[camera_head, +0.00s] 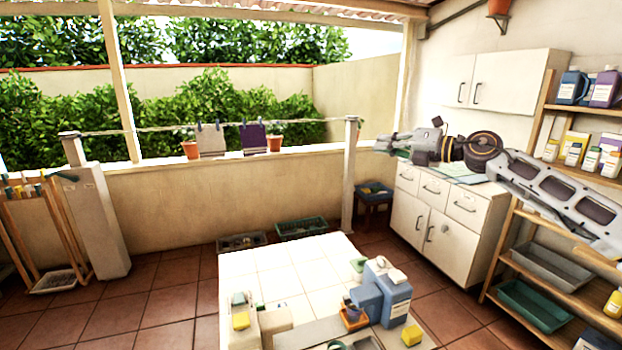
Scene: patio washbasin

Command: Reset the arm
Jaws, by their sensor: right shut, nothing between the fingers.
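My right arm (560,195) comes in from the right edge and reaches toward the middle, raised in front of the white cabinet. My right gripper (382,144) is at its end, pointing left, shut and empty. It is near the top of the post by the low wall and apart from the things on the table. My left gripper does not show in the head view.
A white tiled table (285,262) below holds a blue jug (395,300), a yellow sponge (412,335) and several small items. A white cabinet (440,240) and a wooden shelf (572,172) with bottles stand at the right. The table's far part is clear.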

